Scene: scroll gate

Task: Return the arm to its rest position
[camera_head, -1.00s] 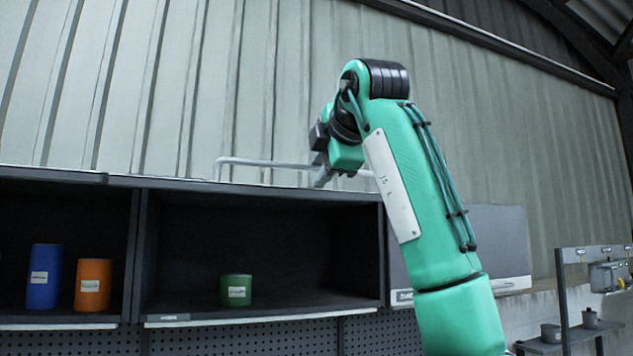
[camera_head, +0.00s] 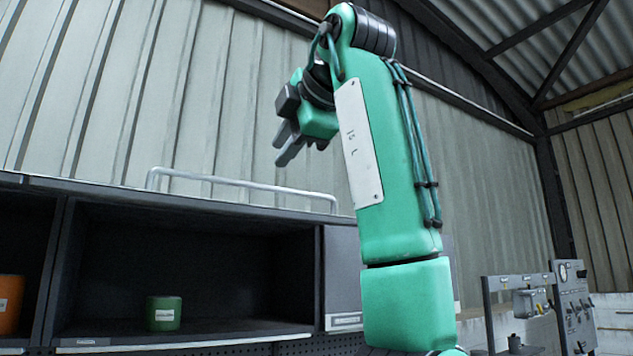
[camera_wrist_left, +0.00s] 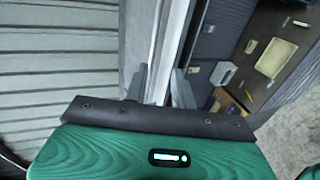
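My left arm (camera_head: 385,180) is green and stands raised at the middle of the head view, bent at the top. My left gripper (camera_head: 281,152) hangs from its upper end, with grey fingers pointing down and left. The fingers are empty and apart, and a gap also shows between them in the left wrist view (camera_wrist_left: 161,88). In the head view the gripper appears above a pale bar (camera_head: 235,182) along the cabinet top, with a gap between them. My right gripper is not in view.
A dark open cabinet (camera_head: 190,222) stands at the left, holding a green can (camera_head: 163,313) and an orange can (camera_head: 10,303). A ribbed metal wall (camera_head: 150,100) rises behind. A rack with equipment (camera_head: 530,302) stands at the lower right. The wrist view shows a cluttered surface (camera_wrist_left: 265,30).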

